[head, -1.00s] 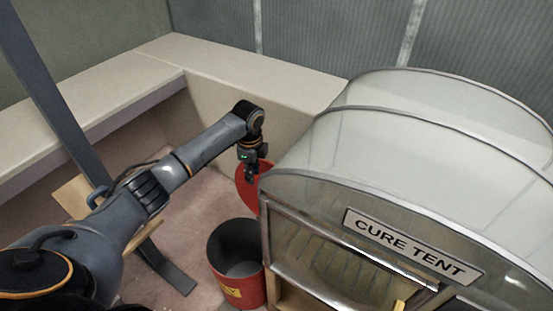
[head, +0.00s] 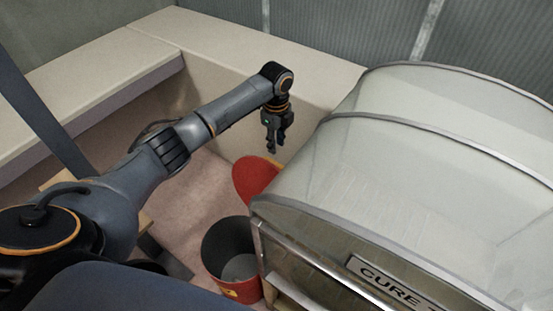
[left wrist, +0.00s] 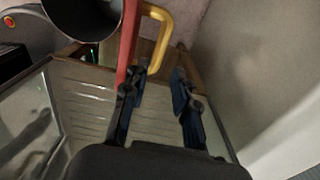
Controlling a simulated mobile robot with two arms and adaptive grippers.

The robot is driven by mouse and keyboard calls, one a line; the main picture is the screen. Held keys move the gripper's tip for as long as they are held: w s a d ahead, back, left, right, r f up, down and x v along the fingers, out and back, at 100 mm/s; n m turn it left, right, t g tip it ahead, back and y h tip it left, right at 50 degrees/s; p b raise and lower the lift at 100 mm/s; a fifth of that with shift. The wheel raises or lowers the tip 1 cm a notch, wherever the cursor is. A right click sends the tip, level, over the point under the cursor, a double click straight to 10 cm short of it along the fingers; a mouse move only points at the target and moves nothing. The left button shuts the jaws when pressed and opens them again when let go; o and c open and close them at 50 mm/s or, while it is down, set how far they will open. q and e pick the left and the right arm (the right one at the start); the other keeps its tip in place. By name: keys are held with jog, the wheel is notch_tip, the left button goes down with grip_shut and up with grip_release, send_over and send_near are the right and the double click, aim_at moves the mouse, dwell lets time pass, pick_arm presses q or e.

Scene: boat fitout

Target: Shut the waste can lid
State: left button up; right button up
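The red waste can (head: 250,291) stands on the floor beside the cure tent, its dark inside showing. Its red round lid (head: 252,182) is open, tilted up at the can's far side. In the left wrist view, the can (left wrist: 82,18) is at top left, and the lid (left wrist: 128,42) shows edge-on as a red strip with a yellow handle (left wrist: 163,32). My left gripper (head: 277,150) points down above and behind the lid. It also shows in the left wrist view (left wrist: 160,84), with fingers apart and empty, the handle just beyond the tips. My right gripper is out of view.
The cure tent (head: 430,160), with a rounded pale cover and metal-edged front, stands close at the can's right. A pale bench (head: 250,60) runs along the back and left walls. Bare floor (head: 205,190) lies left of the lid.

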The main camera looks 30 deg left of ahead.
aim_at(276, 163)
pick_arm(q)
notch_tip(276, 163, down, 9)
jog(key=shift+b, duration=0.35)
grip_shut()
